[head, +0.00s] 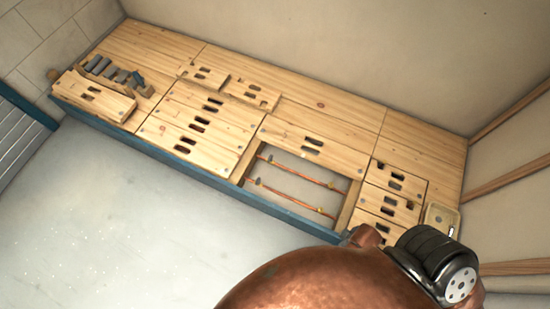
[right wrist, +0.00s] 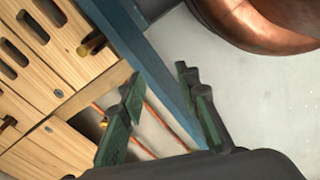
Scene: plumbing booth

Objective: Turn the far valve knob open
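Two copper pipes run through a rectangular opening in the wooden bench in the head view. The far pipe (head: 300,173) and the near pipe (head: 290,197) each carry small grey and brass fittings, too small to tell which is the valve knob or how it is turned. In the right wrist view, my right gripper (right wrist: 158,75) is open and empty, its green-padded fingers spread over the bench's blue edge. Part of a copper pipe (right wrist: 152,112) shows between the fingers; the left finger hides some of the opening. My left gripper is in neither view.
Slotted wooden panels (head: 205,110) cover the bench, with a blue front rail (head: 150,149). A small tray (head: 441,219) sits at the right end. Brass pieces (right wrist: 91,45) show among the panels in the wrist view. The grey floor (head: 130,220) in front is clear.

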